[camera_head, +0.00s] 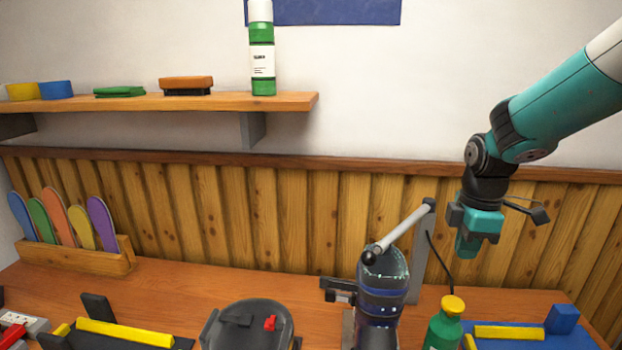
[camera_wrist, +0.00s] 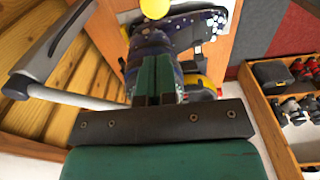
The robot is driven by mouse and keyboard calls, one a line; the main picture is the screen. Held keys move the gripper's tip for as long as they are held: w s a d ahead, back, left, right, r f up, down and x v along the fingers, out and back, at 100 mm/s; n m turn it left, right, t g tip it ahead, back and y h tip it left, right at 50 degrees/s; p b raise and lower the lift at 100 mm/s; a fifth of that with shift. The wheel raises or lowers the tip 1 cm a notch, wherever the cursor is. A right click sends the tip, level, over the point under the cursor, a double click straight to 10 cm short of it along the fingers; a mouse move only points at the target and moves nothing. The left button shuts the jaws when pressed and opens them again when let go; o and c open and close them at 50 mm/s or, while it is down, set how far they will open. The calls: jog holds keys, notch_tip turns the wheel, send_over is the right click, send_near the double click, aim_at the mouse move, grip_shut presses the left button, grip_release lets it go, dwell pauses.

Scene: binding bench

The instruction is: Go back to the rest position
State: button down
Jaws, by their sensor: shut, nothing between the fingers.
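My gripper (camera_head: 467,245) hangs in the air at the right of the head view, pointing down, in front of the wood-panelled wall. It is above the bench and to the right of the grey lever (camera_head: 405,229). Its two green fingers (camera_wrist: 155,75) show together in the wrist view, shut with nothing between them. Beyond the fingers, the dark boot-like object (camera_head: 380,300) stands on the bench; it is partly hidden by the fingers in the wrist view.
A green bottle with yellow cap (camera_head: 445,325) and a blue mat (camera_head: 510,338) are below the gripper. A wooden rack (camera_head: 75,260) stands at left. Air around the gripper is clear.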

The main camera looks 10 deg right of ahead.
jog(key=s+a+m+y+b, duration=0.4)
jog(key=s+a+m+b, duration=0.3)
jog(key=s+a, duration=1.3)
jog(key=shift+s+a+f+m, duration=0.15)
jog(key=shift+s+a+m, duration=0.2)
jog(key=shift+s, duration=0.6)
